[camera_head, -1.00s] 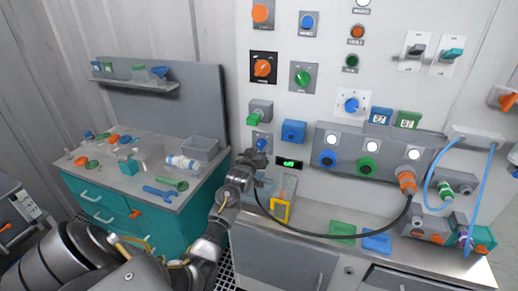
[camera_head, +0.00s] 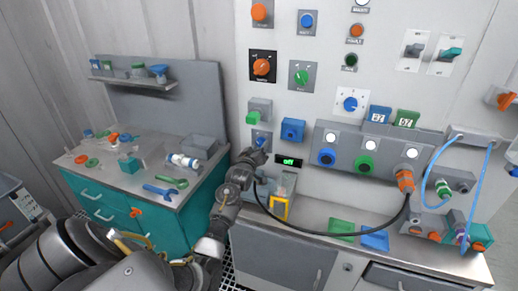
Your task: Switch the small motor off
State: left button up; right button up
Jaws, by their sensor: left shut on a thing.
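A small blue knob (camera_head: 261,142) sits on a grey plate on the white wall panel, beneath a grey box with a green lever (camera_head: 253,117). My left gripper (camera_head: 256,156) reaches up from below and is shut on the blue knob, hiding its lower part. Just right of it, a small black display (camera_head: 289,162) shows "off" in green. I cannot tell which device is the small motor; a grey and clear unit with a yellow frame (camera_head: 279,208) stands on the bench below the display. My right gripper is not in view.
A black cable (camera_head: 330,234) hangs from the orange plug (camera_head: 405,181) across the bench to near my left wrist. A blue box (camera_head: 292,130) projects right of the knob. A teal workbench (camera_head: 120,190) with tools stands left.

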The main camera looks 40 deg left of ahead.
pick_arm(q)
jog(key=o, duration=0.9)
jog(key=shift+o, duration=0.2)
jog(key=b+v, duration=0.2)
jog(key=v, duration=0.8)
jog(key=shift+s+b, duration=0.3)
jog(key=shift+s, duration=0.05)
jog(key=shift+d, duration=0.15)
